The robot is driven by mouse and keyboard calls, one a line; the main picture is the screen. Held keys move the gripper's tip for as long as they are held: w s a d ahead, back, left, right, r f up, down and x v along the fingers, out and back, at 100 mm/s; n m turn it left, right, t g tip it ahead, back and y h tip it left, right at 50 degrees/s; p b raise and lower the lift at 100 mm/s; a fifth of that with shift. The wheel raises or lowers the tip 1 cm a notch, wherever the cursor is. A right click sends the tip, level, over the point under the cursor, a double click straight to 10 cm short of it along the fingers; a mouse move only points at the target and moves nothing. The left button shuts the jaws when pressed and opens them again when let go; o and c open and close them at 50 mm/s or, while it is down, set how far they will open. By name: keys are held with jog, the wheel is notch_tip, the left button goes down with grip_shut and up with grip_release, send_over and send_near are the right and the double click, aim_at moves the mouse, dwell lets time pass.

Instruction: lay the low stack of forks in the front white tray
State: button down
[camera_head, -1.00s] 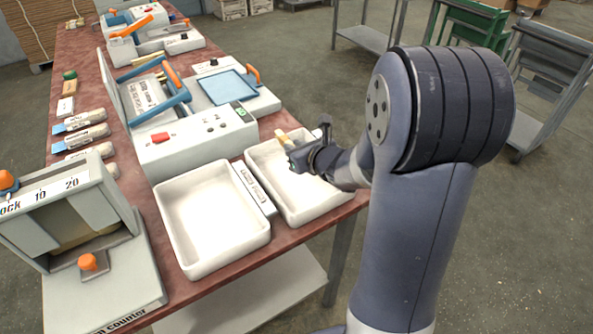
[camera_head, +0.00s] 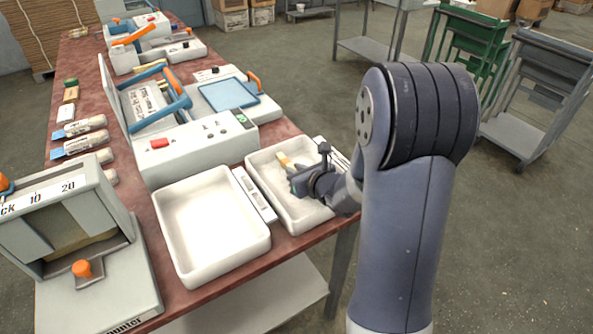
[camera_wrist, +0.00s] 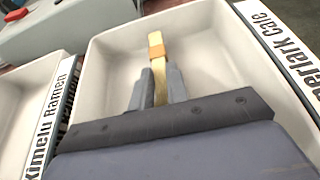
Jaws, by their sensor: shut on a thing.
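My gripper (camera_head: 294,180) is shut on the low stack of forks (camera_head: 285,161), a narrow pale wooden bundle with an orange-brown band. In the wrist view the forks (camera_wrist: 156,54) stick out beyond the fingertips (camera_wrist: 161,88), over the inside of a white tray (camera_wrist: 112,57). In the head view this is the right-hand white tray (camera_head: 257,181) at the table's edge. I cannot tell whether the forks touch its floor. A second white tray (camera_head: 175,245) stands to its left and looks empty. The far ends of the forks under my gripper are hidden.
A label strip (camera_head: 254,194) lies between the trays, and another (camera_head: 330,151) shows beyond the right tray. A press machine (camera_head: 195,150) stands behind the trays. A counter machine (camera_head: 85,265) stands at left.

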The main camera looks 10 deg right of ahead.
jog(key=shift+f+b, duration=0.35)
jog(key=c, duration=1.4)
grip_release()
jog(key=shift+r, duration=0.1)
jog(key=shift+r+p, duration=0.9)
jog(key=shift+p, duration=0.35)
jog(key=v, duration=1.1)
jog(key=shift+s+d+f, duration=0.1)
jog(key=shift+s+f, duration=0.05)
jog(key=shift+s, duration=0.35)
